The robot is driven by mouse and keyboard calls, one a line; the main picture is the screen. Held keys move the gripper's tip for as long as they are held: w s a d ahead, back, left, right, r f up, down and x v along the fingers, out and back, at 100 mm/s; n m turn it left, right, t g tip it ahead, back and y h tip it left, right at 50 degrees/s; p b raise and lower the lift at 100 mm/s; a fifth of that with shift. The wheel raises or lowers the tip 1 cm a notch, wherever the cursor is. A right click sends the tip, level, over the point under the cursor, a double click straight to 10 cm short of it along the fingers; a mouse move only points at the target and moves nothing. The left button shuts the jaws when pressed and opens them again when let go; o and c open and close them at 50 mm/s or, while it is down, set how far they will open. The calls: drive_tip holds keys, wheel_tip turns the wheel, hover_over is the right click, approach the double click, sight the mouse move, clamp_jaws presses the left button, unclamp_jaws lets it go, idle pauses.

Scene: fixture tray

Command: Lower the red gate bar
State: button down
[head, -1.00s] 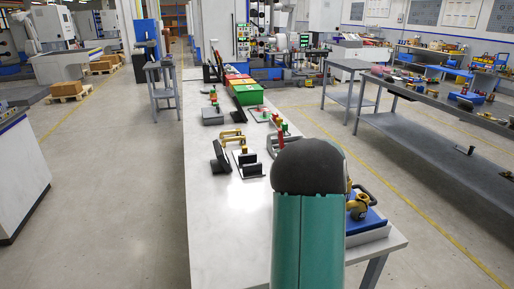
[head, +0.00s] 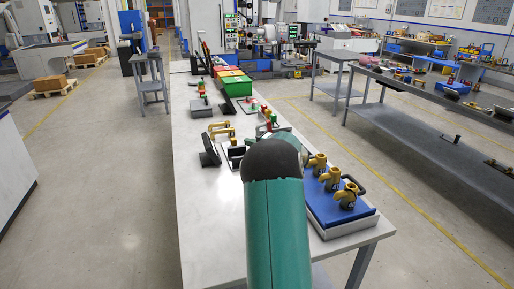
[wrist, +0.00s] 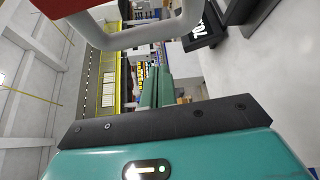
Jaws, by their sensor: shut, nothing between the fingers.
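A red piece (wrist: 52,7) cuts into the top left corner of the wrist view. A pale grey loop handle (wrist: 135,38) spans the top beside it; I cannot tell whether they join or whether the red piece is the gate bar. My gripper (wrist: 165,121) shows in the wrist view as a dark plate with screws on a teal body. It is shut and empty, apart from the loop; its fingertips are not clear. In the head view my arm hides most of my gripper and what lies behind it.
A blue tray (head: 322,207) with brass valves sits right of my arm on the long white bench (head: 205,220). Green and red bins (head: 237,88) stand farther back. The bench's near left is clear.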

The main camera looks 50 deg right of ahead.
drive_tip(key=d, duration=0.2)
drive_tip(key=s, duration=0.1)
drive_tip(key=shift+d+r, duration=0.35)
drive_tip(key=shift+d, duration=0.05)
drive_tip(key=shift+s+d, duration=0.15)
drive_tip(key=s+d+r+m+t, duration=0.1)
drive_tip(key=s+d+m, duration=0.3)
drive_tip(key=d, duration=0.7)
drive_tip(key=shift+s+d+r+t, duration=0.2)
drive_tip(key=shift+s+t, duration=0.5)
drive_tip(key=shift+s, duration=0.45)
